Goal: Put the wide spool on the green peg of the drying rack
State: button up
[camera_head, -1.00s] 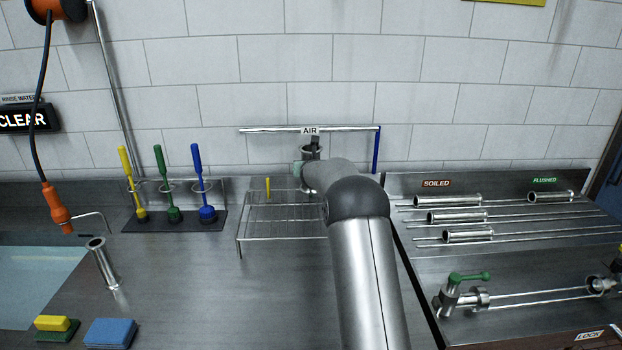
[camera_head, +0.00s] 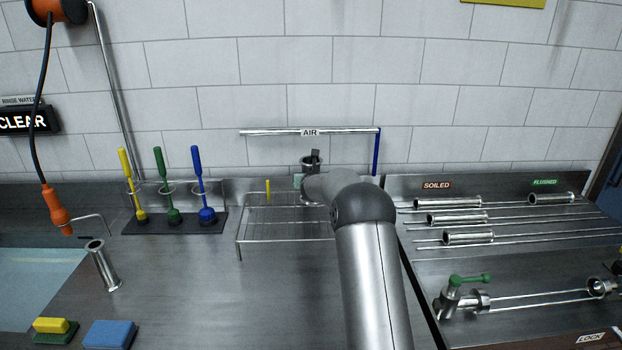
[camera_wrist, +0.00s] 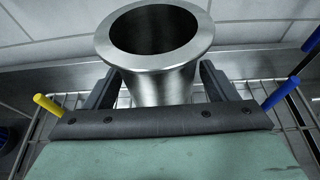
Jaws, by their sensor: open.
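The wide spool (camera_wrist: 150,85), a steel tube with a flared top flange, stands upright between my gripper's fingers in the wrist view. My gripper (camera_wrist: 158,92) is open, with one finger on each side of the spool. The yellow peg (camera_wrist: 47,104) is left of it and the blue peg (camera_wrist: 281,95) right of it. The green peg is not visible; whether the spool is around it cannot be seen. My arm hides the rack's right part.
A rail marked AIR (camera_head: 270,132) with a blue post (camera_head: 377,152) is behind the rack. Brushes (camera_head: 204,185) stand at left. Another spool (camera_head: 103,266) stands on the counter. Several spools (camera_head: 457,218) lie on rods at right. The counter before the rack is clear.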

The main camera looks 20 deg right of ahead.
jog(key=shift+r, duration=0.15)
jog(key=shift+s, duration=0.25)
jog(key=s+a+r+m+g+h+b, duration=0.1)
jog(key=s+a+r+m+b, duration=0.15)
jog(key=s, duration=0.35)
jog(key=s+a+r+m+h+b, duration=0.1)
jog(key=s+a+r+m, duration=0.15)
jog(key=s, duration=0.35)
jog(key=s+a+r+m+g+b, duration=0.1)
jog(key=s+a+m, duration=0.1)
jog(key=s+m, duration=0.35)
jog(key=s+a+f+m+g+y, duration=0.2)
jog(key=s+a+m, duration=0.4)
jog(key=s, duration=0.7)
jog(key=s+a+f+m+g+y, duration=0.2)
jog(key=s+a+f+m+g, duration=0.3)
jog(key=s, duration=0.9)
jog(key=s+a+f+m+g+y, duration=0.2)
jog(key=s+a+f+m, duration=0.3)
jog(key=s+m, duration=0.5)
jog(key=s+a+g, duration=0.1)
jog(key=s, duration=0.2)
jog(key=shift+s+a+g+y, duration=0.25)
jog(key=shift+a+g+y, duration=0.1)
jog(key=shift+g+y, duration=0.05)
jog(key=shift+c, duration=0.3)
